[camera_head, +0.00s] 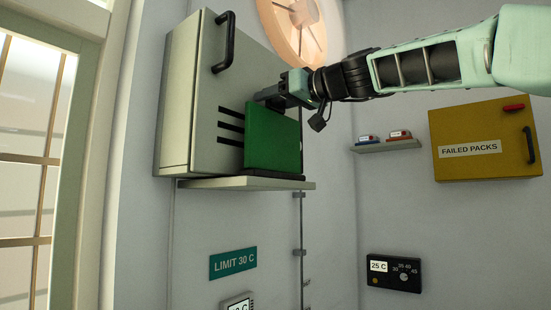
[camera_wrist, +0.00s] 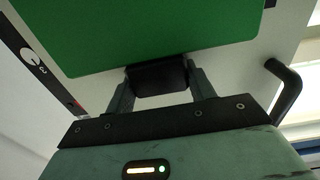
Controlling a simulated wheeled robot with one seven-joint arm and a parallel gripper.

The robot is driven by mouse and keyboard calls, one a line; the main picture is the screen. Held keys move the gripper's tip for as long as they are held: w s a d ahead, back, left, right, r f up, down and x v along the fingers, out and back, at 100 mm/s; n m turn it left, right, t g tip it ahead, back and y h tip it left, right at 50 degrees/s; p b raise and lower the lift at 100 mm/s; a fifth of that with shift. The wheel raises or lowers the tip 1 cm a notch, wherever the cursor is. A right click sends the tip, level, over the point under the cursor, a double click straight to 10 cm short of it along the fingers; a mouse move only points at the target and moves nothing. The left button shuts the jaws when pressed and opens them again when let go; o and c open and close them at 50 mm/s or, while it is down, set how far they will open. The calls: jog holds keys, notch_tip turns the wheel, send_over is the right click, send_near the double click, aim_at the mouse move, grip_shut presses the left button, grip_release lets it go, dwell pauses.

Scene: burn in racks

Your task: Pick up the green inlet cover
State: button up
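The green inlet cover (camera_head: 272,140) is a flat green panel standing upright on the shelf ledge, at the front of a pale grey cabinet. It partly overlaps the cabinet's dark slots. In the wrist view the green panel (camera_wrist: 150,35) fills the top, with a black grip block (camera_wrist: 158,76) at its near edge. My gripper (camera_head: 262,96) is at the cover's top edge. In the wrist view my gripper's fingers (camera_wrist: 160,84) lie on both sides of the black block and appear shut on it. The exact finger contact is hard to see.
The grey cabinet (camera_head: 195,100) has a black handle (camera_head: 223,42). The cover's dark base rests on a pale ledge (camera_head: 225,184). A yellow "FAILED PACKS" box (camera_head: 480,165) and a small shelf (camera_head: 386,146) are at right.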

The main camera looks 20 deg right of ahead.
jog(key=c, duration=1)
